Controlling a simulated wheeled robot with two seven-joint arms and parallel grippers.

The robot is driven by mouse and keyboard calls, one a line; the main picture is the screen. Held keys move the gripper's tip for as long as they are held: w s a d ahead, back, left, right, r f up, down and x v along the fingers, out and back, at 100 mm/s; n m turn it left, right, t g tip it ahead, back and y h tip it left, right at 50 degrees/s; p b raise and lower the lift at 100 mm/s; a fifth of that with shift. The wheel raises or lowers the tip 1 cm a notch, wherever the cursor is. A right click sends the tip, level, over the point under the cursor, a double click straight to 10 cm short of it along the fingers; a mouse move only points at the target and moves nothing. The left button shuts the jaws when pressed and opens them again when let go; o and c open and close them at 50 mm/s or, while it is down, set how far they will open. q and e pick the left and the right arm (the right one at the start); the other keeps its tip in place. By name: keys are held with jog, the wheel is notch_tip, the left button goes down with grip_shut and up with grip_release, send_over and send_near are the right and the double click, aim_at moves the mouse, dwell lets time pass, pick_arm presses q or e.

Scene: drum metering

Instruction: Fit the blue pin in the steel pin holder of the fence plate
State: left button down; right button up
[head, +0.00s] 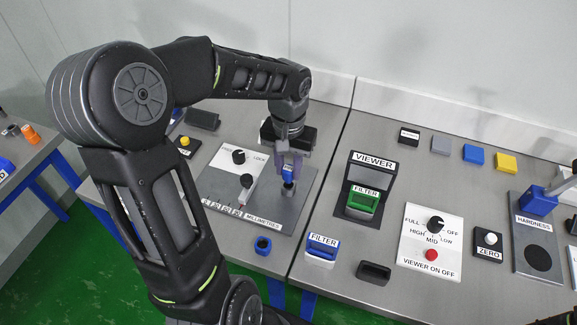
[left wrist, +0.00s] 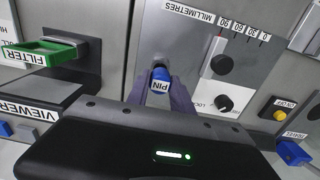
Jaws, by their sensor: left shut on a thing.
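My left gripper (head: 288,178) reaches down over the dark grey fence plate (head: 297,205) at the right of the millimetre panel. It is shut on the blue pin (left wrist: 160,74), which carries a white PIN label and shows between the fingers in the left wrist view. In the head view a little blue and grey shows below the fingertips. The fingers hide most of the pin and its lower end. I cannot tell the steel pin holder apart from it, nor whether the pin is inside it. The fence plate also shows in the left wrist view (left wrist: 163,32).
The white millimetre panel (head: 222,177) with a lock knob (head: 239,157) lies left of the plate. A blue socket (head: 262,245) with a dark opening stands in front. To the right are a green filter (head: 363,203), a blue filter (head: 322,248) and a viewer control panel (head: 431,243).

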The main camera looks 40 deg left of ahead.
aim_at(289, 176)
pick_arm(q)
jog(key=shift+f+b, duration=1.5)
jog(key=shift+f, duration=0.25)
jog(key=c, duration=1)
grip_release()
jog(key=shift+r, duration=0.1)
jog(key=shift+c, duration=0.2)
jog(key=shift+r, duration=0.25)
notch_tip(289, 176, up, 7)
jog(key=shift+r, duration=0.15)
